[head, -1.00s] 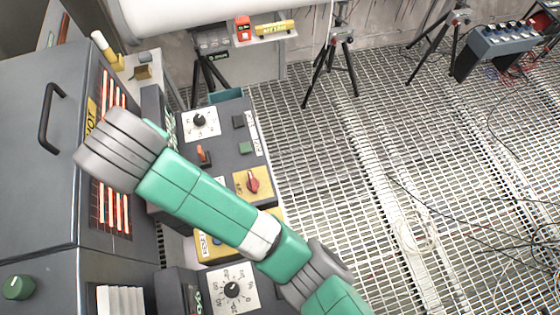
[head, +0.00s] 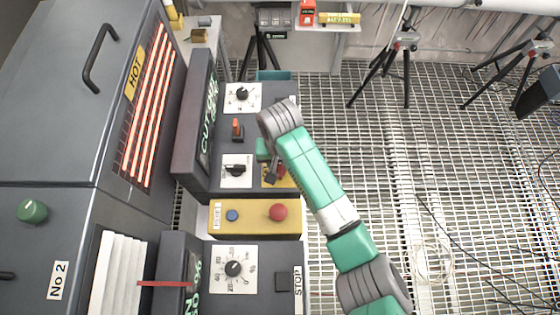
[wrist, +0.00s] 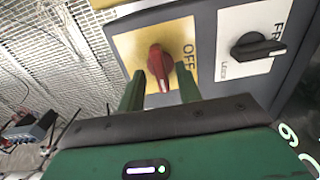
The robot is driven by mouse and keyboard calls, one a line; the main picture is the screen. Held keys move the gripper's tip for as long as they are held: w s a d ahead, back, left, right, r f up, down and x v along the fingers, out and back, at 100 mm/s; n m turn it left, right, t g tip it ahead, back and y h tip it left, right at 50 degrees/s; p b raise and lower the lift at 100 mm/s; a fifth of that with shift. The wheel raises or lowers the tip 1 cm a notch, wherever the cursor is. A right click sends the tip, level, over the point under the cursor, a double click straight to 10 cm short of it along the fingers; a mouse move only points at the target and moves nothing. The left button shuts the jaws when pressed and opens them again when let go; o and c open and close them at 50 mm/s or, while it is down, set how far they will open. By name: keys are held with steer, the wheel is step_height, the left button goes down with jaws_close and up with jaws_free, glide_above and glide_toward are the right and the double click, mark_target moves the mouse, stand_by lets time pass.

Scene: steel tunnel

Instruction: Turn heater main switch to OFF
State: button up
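The heater main switch is a red rotary knob (wrist: 160,62) on a yellow plate (wrist: 130,48) marked OFF; the other markings are hidden or unreadable. The knob's long side runs roughly up and down in the wrist view, beside the OFF lettering rather than pointing at it. My gripper (wrist: 160,88) is open, with one green finger on each side of the knob's lower end. I cannot tell whether the fingers touch it. In the head view my gripper (head: 271,180) covers part of the yellow plate (head: 292,180) and most of the red knob.
A black knob (head: 236,169) on a white plate sits beside the switch. An orange lever (head: 237,129) and a dial (head: 243,94) are farther back. A yellow box (head: 255,216) with blue and red buttons stands nearer. The heater with glowing bars (head: 150,105) is left. Grating floor lies right.

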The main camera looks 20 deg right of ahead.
steer(key=shift+f, duration=0.25)
jaws_close()
